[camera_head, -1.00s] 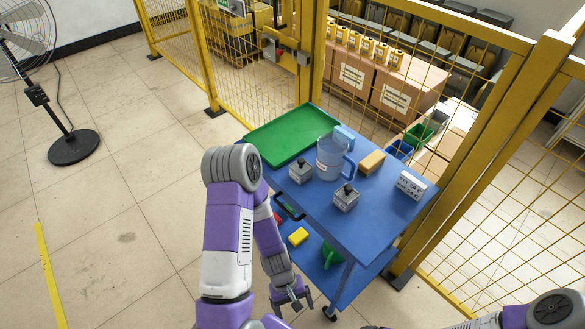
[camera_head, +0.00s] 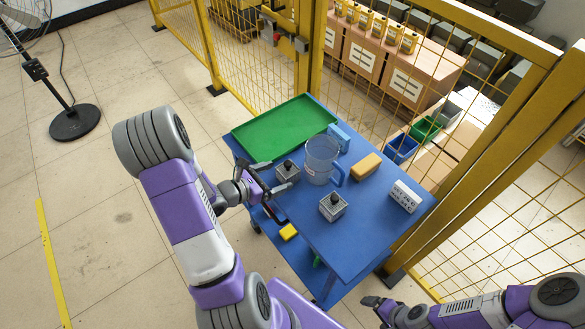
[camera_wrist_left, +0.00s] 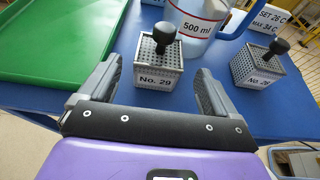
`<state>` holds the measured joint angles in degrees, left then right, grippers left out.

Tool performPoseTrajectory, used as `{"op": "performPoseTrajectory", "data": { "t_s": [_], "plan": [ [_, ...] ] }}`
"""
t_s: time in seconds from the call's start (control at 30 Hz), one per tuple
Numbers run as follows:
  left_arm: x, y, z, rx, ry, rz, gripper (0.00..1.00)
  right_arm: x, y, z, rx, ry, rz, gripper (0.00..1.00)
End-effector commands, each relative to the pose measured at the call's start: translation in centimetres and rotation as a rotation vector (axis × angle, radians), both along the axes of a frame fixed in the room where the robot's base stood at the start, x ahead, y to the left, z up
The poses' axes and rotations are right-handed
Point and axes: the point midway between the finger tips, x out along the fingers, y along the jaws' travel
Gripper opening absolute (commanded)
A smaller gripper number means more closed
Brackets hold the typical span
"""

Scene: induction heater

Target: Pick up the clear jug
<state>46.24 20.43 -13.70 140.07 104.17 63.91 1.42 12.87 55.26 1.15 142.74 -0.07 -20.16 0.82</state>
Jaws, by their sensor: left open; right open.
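The clear jug (camera_head: 319,162) stands upright on the blue cart top, with a blue handle on its right side. In the left wrist view the jug (camera_wrist_left: 197,20) shows a "500 ml" label and stands behind a metal block marked No. 29 (camera_wrist_left: 158,62). My left gripper (camera_head: 266,178) is open and empty at the cart's left edge; its fingers (camera_wrist_left: 155,88) spread either side of that block, short of the jug. My right gripper (camera_head: 376,305) is low at the bottom right, away from the cart; its fingers are small in the view.
A green tray (camera_head: 284,130) lies behind and left of the jug. A second metal block (camera_head: 333,207), a yellow-brown block (camera_head: 365,167), a light blue item (camera_head: 341,136) and a white sign block (camera_head: 404,196) share the cart top (camera_head: 345,250). Yellow mesh fencing (camera_head: 470,170) stands behind.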

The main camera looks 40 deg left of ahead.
Motion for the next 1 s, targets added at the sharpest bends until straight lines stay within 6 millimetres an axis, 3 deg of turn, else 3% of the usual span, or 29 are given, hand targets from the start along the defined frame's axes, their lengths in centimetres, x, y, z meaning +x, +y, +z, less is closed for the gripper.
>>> {"op": "performPoseTrajectory", "data": {
  "t_s": [0.4,0.7,1.0],
  "plan": [
    [5.0,-1.2,-2.3,0.0,0.001,-0.006,0.92,0.0,0.0,-1.7,0.0,-0.001,0.0,0.92],
    [5.3,-1.3,-2.3,0.0,0.002,-0.004,0.9,0.0,0.0,-1.7,0.0,-0.001,0.0,0.92],
    [5.3,-1.3,-2.3,0.0,0.002,-0.004,0.44,0.0,0.0,-1.7,0.0,-0.001,0.0,0.92]
  ]
}}
